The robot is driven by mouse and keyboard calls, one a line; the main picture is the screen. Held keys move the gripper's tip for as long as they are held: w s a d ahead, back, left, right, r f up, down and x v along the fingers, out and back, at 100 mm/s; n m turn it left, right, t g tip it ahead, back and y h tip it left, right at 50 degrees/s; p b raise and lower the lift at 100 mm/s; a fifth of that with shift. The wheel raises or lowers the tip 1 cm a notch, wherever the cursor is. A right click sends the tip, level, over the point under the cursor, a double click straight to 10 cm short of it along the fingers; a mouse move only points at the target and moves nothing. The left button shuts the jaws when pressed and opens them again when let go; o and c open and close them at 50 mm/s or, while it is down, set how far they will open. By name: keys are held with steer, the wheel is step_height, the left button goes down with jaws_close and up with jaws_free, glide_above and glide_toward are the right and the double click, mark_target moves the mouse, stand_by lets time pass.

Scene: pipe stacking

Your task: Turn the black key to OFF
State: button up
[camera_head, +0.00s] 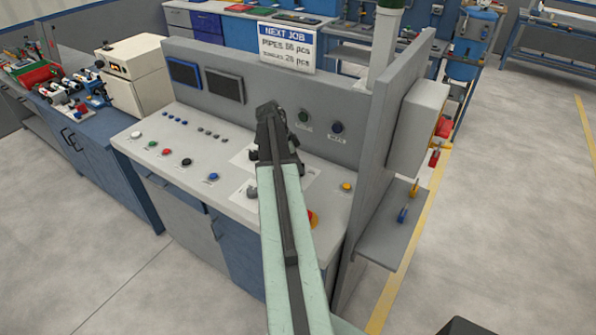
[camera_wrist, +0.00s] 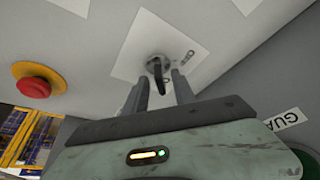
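The black key (camera_wrist: 159,78) sits in a round grey switch (camera_wrist: 155,63) on a white plate (camera_wrist: 128,60) in the wrist view. My gripper (camera_wrist: 160,82) points at the switch, its two fingers apart with the key's handle showing in the gap between their tips. I cannot tell whether either finger touches the key. No OFF mark is readable. In the head view my gripper (camera_head: 277,150) is over the right part of the grey console (camera_head: 225,190), and the arm hides the key.
A red mushroom button (camera_wrist: 34,87) on a yellow base lies left of the plate in the wrist view. In the head view a yellow button (camera_head: 346,187) is right of my arm. The console's upright back panel (camera_head: 345,85) and tall side wall (camera_head: 385,150) stand close.

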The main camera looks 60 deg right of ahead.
jaws_close()
steer(key=shift+d, duration=0.25)
steer(key=shift+a+n, duration=0.2)
steer(key=shift+n, duration=0.1)
steer(key=shift+s+a+n+t+h, duration=0.15)
steer(key=shift+n+t+h, duration=0.25)
steer(key=shift+n, duration=0.8)
steer(key=n+t, duration=0.1)
steer(key=n, duration=0.2)
steer(key=n+t, duration=0.1)
steer(key=n, duration=0.2)
steer(key=shift+s, duration=0.2)
steer(key=n+t, duration=0.2)
steer(key=n, duration=0.2)
steer(key=shift+s+n, duration=0.1)
steer(key=shift+n, duration=0.3)
steer(key=n+t, duration=0.1)
steer(key=n, duration=0.3)
steer(key=shift+y, duration=0.4)
steer(key=shift+n+t, duration=0.3)
